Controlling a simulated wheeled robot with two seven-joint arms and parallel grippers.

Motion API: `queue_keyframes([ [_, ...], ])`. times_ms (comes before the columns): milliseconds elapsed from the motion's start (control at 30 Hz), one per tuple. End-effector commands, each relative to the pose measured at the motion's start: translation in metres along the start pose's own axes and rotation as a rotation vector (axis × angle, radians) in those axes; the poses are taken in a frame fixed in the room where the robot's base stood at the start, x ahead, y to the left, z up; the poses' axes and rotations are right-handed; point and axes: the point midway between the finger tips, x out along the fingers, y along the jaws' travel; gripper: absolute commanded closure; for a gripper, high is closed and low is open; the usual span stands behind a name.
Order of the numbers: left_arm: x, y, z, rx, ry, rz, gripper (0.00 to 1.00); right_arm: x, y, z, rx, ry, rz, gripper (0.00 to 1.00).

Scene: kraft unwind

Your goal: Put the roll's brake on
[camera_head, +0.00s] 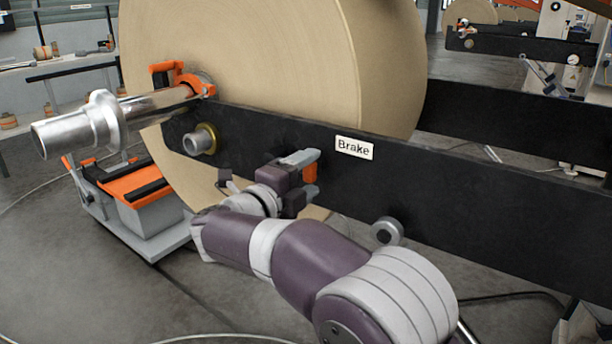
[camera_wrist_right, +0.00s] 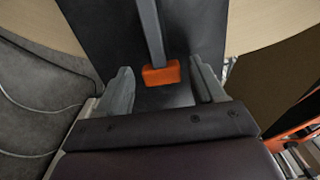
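The brake lever is a grey bar (camera_wrist_right: 150,25) with an orange end (camera_wrist_right: 161,74), in front of the black frame beam. In the right wrist view the orange end lies between the two grey fingers of my right gripper (camera_wrist_right: 162,82), with clear gaps on both sides. In the head view my right gripper (camera_head: 309,180) is at the beam's near face, below and left of the white "Brake" label (camera_head: 354,148). An orange part (camera_head: 310,162) shows at its fingers; the rest of the lever is hidden there. My left gripper is not in view.
The large kraft roll (camera_head: 270,60) stands behind the black beam (camera_head: 460,190). A metal shaft (camera_head: 120,115) sticks out left, with an orange clamp (camera_head: 185,78) at the beam's end. A round knob (camera_head: 387,231) is low on the beam. A grey-and-orange cart (camera_head: 145,205) stands lower left.

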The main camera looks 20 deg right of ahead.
Motion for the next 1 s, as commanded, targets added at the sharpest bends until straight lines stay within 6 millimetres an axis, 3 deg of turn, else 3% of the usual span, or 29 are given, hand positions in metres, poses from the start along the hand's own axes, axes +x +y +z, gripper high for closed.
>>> queue_keyframes([
  [167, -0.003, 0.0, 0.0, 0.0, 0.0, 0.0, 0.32, -0.01, -0.002, 0.001, 0.0, -0.004, 0.0, 0.32],
  [500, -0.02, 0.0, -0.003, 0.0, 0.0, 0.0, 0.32, -0.097, -0.002, 0.001, -0.001, -0.005, 0.0, 0.32],
  [600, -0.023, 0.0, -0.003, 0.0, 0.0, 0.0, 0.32, -0.115, -0.001, 0.001, -0.001, -0.003, 0.0, 0.32],
  [733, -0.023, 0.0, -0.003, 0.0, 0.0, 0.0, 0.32, -0.126, 0.0, 0.0, 0.0, -0.001, 0.0, 0.32],
  [1000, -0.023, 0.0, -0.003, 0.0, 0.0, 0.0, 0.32, -0.127, 0.0, 0.0, 0.0, 0.0, 0.0, 0.32],
])
